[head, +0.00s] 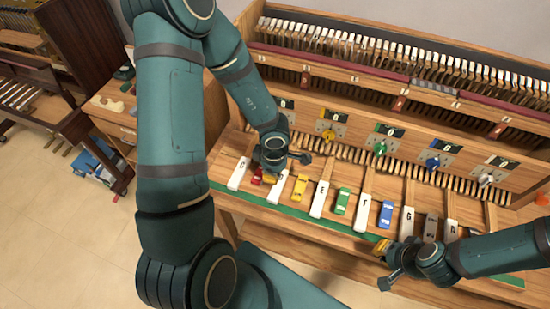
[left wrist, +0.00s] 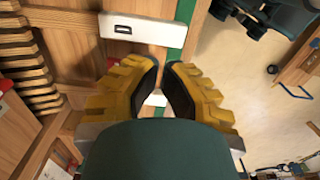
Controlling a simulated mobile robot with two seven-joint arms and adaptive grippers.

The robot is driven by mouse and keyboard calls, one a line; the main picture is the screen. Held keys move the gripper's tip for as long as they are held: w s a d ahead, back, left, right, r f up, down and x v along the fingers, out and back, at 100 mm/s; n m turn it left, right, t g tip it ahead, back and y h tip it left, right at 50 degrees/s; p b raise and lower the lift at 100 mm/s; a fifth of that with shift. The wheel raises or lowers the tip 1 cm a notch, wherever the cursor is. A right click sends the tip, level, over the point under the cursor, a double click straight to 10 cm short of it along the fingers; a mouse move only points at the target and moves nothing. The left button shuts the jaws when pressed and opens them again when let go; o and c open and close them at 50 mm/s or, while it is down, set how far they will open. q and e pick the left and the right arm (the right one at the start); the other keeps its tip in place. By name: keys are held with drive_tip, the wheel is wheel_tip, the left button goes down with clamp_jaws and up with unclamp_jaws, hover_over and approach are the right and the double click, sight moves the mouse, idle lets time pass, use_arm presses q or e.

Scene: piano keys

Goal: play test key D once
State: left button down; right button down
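The test keys are white bars with dark letters along the bench front. The white key D (head: 277,187) lies between the red block (head: 256,179) and the yellow block (head: 299,188). My left gripper (head: 270,178) is low over the red block and the back of key D, partly hiding both; contact cannot be judged. In the left wrist view its yellow fingers (left wrist: 162,68) stand slightly apart, with a strip of white key between them and nothing held. Another white key (left wrist: 142,31) lies beyond. My right gripper (head: 384,262) is in front of the bench; its opening is unclear.
White key C (head: 238,174) is left of my left gripper, and key E (head: 320,199) is to the right. Green (head: 342,201) and blue (head: 386,214) blocks lie between further keys. Coloured knobs (head: 328,136) line the panel behind. Open floor (head: 60,220) lies at left.

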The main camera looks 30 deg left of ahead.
use_arm(q)
wheel_tip(320, 180, up, 6)
drive_tip(key=shift+r, duration=0.15)
idle(0.9)
drive_tip(key=shift+s, duration=0.15)
use_arm(e)
drive_tip(key=shift+s, duration=0.15)
